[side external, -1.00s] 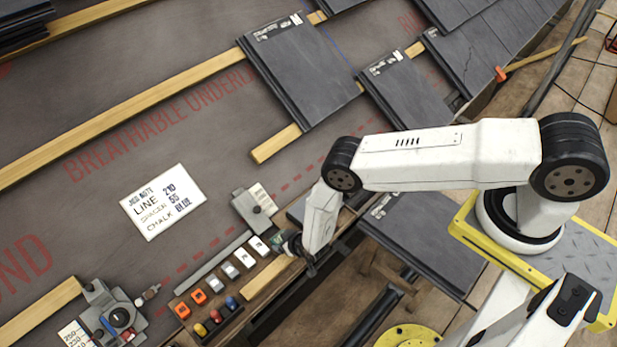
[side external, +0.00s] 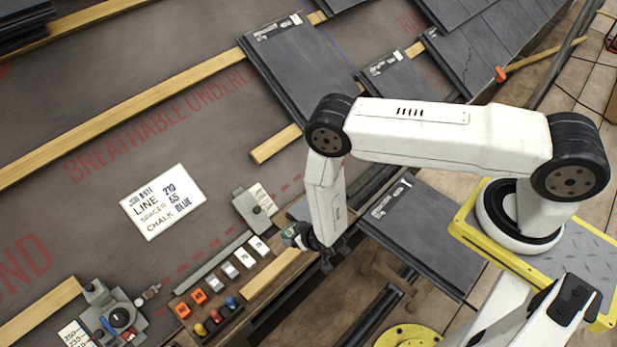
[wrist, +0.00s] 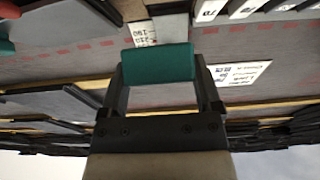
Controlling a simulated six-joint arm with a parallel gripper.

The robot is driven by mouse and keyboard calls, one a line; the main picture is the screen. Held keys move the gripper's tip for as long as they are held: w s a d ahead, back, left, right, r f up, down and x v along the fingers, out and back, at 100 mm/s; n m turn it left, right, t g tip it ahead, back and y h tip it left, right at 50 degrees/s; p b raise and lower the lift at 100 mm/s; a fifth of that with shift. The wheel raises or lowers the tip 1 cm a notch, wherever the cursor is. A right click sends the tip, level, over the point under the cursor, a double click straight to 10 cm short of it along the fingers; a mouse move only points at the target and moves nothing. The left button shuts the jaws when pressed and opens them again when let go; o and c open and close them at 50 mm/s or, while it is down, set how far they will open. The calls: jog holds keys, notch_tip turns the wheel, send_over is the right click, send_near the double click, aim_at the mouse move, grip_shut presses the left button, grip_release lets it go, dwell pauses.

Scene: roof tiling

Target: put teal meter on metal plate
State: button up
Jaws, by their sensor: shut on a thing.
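My gripper (side external: 312,244) is at the right end of the wooden rack in the side view. It is shut on the teal meter (side external: 291,234), a dark body with a teal part. In the wrist view the teal meter (wrist: 158,64) shows as a plain teal block between the two fingers of my gripper (wrist: 160,85). It looks held clear of the rack. A grey metal piece (side external: 250,215) with a number card lies to its left on the dark underlay; I cannot tell if this is the metal plate.
A wooden rack (side external: 262,280) holds orange, grey and white blocks and several coloured knobs. A grey device with a blue dial (side external: 116,318) stands at lower left. A note card (side external: 163,202) lies on the underlay. Slates (side external: 425,235) and wooden battens (side external: 120,112) surround the work.

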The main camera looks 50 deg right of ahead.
jog(key=s+d+r, duration=0.2)
jog(key=s+r, duration=0.2)
jog(key=s, duration=0.5)
jog(key=shift+s+r, duration=0.15)
jog(key=shift+r, duration=0.2)
jog(key=shift+d, duration=0.15)
jog(key=w+d+r, duration=0.1)
jog(key=d+r, duration=0.2)
jog(key=d, duration=0.6)
jog(key=shift+d+r, duration=0.2)
jog(key=shift+r, duration=0.05)
jog(key=shift+w, duration=0.1)
